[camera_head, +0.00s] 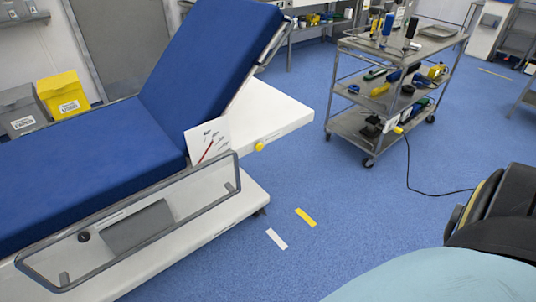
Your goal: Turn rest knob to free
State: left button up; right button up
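The operating table has blue pads, and its backrest (210,60) is tilted up. A round yellow knob (260,146) sits on the side edge of the white panel (285,115) beneath the raised backrest. A white card (207,142) with markings and a red pointer line stands beside the pad joint, left of the knob. The markings are too small to read. A small dark round part (84,237) shows inside the side rail (130,222). Neither of my grippers is in view, and nothing touches the yellow knob.
A metal cart (350,124) with tools stands at the back right, with a black cable (408,165) on the floor. Yellow (305,217) and white (276,238) floor strips lie beside the table. Dark and pale-teal shapes fill the lower right.

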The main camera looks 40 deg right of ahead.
aim_at(259, 146)
jog(key=u, duration=0.3)
jog(key=k, duration=0.25)
jog(key=z, duration=1.3)
jog(key=i, duration=1.4)
jog(key=u, duration=0.85)
